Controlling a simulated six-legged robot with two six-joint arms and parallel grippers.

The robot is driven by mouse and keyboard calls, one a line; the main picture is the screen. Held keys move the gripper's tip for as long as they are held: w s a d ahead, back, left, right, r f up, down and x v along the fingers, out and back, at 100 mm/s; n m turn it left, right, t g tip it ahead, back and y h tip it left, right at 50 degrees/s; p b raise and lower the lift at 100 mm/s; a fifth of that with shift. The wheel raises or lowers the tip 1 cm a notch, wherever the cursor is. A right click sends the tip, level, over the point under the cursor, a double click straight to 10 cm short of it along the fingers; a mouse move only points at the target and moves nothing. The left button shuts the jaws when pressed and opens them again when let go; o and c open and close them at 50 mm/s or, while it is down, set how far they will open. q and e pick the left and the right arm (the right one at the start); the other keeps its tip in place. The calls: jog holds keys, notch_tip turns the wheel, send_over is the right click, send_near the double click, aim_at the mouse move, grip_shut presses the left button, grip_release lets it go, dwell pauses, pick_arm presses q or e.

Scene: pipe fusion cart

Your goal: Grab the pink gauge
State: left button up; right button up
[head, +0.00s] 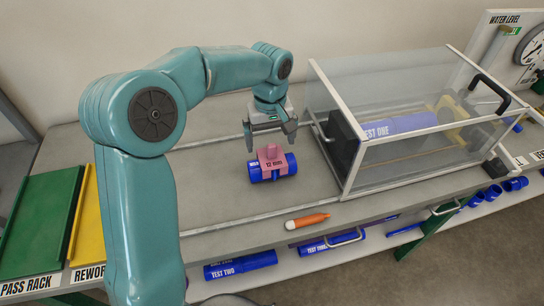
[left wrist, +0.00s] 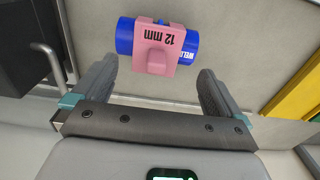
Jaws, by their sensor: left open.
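The pink gauge (head: 272,160) sits over a blue pipe piece (head: 257,171) on the grey bench, with a pink knob on top and "12 mm" on its face. In the left wrist view the gauge (left wrist: 160,45) lies beyond the fingertips, near the middle between them, with the blue pipe (left wrist: 125,36) sticking out on both sides. My left gripper (head: 270,139) is open and empty, above and just behind the gauge in the head view, and its fingers (left wrist: 158,75) are apart in the left wrist view. No contact with the gauge shows. My right gripper is not in view.
A clear-walled test box (head: 400,70) with a white frame stands right of the gauge. Green (head: 40,222) and yellow (head: 88,222) trays are at the left. Blue pipes (head: 240,265) lie on the lower shelf.

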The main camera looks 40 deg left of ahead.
aim_at(272, 145)
pick_arm(q)
jog(key=shift+d+f, duration=0.1)
jog(key=shift+f, duration=0.25)
jog(key=f, duration=0.3)
jog(key=f+p, duration=0.1)
jog(key=shift+w+f, duration=0.3)
jog(key=shift+w, duration=0.05)
jog(key=shift+s, duration=0.15)
jog(key=c, duration=1.1)
jog(key=shift+c, duration=0.3)
jog(key=shift+r, duration=0.15)
